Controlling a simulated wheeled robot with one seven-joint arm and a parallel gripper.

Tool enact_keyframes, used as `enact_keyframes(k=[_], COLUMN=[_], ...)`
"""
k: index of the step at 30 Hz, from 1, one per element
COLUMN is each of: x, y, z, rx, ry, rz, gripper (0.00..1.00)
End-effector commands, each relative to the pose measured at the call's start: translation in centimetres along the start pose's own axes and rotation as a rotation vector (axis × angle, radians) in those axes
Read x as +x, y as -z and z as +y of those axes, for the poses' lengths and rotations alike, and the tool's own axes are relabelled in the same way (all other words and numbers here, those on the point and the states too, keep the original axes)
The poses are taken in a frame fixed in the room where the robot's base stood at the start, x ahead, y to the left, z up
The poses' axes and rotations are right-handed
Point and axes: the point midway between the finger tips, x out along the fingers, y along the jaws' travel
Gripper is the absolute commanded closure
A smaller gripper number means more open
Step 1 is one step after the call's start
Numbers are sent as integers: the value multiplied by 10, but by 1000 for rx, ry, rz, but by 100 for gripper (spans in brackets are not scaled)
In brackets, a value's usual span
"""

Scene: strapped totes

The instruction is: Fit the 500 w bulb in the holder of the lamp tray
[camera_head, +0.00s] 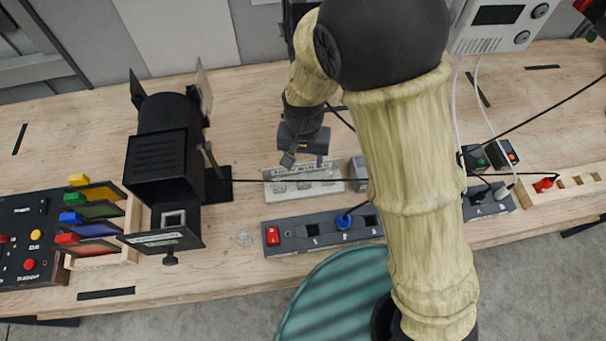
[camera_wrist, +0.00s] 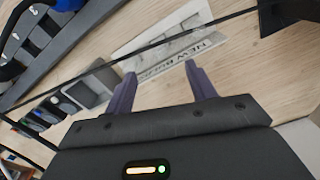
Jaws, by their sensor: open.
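The black lamp (camera_head: 165,150) stands at the left of the bench, with its lamp tray (camera_head: 160,238) at the front low end. A pale square holder (camera_head: 173,218) shows in that tray; I cannot make out a bulb in it. My gripper (camera_head: 303,160) is above this tray's back edge. Its two purple fingers (camera_wrist: 160,82) are apart, with nothing between them.
A power strip (camera_head: 290,238) with a red switch and blue plug lies in front of the bulb tray. A small grey box (camera_head: 358,170) stands right of it. A black cable crosses near my gripper. Coloured filters (camera_head: 95,220) stand left.

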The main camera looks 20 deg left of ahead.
Motion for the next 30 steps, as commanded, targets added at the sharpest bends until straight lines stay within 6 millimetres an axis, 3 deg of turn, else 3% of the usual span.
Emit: enact_keyframes(k=[18,24,30], x=[92,107,109], y=[0,0,0], z=[1,1,1], rx=[1,1,2], ry=[-2,-1,0], rz=[-3,-1,1], gripper=[44,44,44])
